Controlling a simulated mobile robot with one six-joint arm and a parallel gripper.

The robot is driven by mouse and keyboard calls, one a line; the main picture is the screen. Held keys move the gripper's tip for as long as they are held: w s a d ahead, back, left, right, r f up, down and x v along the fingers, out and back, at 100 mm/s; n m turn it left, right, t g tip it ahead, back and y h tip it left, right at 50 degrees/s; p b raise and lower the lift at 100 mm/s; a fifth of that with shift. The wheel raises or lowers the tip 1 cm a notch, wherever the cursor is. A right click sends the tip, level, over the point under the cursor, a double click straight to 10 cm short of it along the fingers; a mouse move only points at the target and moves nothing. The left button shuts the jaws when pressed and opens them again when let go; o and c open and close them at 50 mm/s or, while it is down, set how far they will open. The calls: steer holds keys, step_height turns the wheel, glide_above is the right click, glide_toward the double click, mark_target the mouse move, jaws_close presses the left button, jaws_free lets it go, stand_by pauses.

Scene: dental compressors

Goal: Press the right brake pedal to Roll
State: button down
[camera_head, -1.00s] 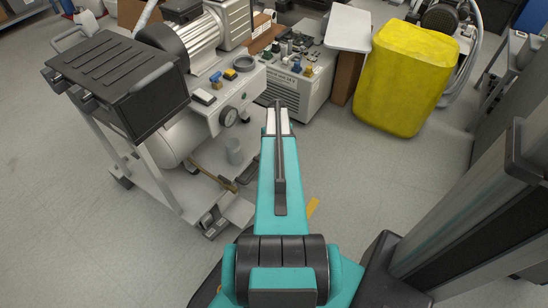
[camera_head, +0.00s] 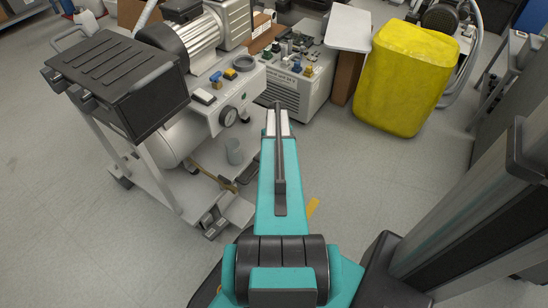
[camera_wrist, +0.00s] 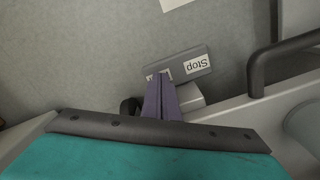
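The right brake pedal is a grey plate (camera_wrist: 192,64) at the cart's lower corner in the wrist view. It has a white label reading "Stop", upside down, at its right part and a second label at its left. My purple gripper fingers (camera_wrist: 160,80) partly cover that second label, so its word cannot be read in full. The fingers are together, with nothing between them, over or against the pedal's left part; contact cannot be told.
The wheeled compressor cart (camera_head: 152,180) carries a black box (camera_head: 118,80), a motor and a gauge (camera_head: 229,116). A dark caster (camera_wrist: 129,107) is beside the fingers. A yellow container (camera_head: 405,80) stands at the back right. Floor left of the cart is clear.

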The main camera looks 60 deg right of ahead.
stand_by(0.3)
step_height(320, 180, up, 7)
steer(key=p, duration=0.4)
steer(key=shift+p, duration=0.4)
stand_by(0.4)
steer(key=shift+f, duration=0.1)
stand_by(0.3)
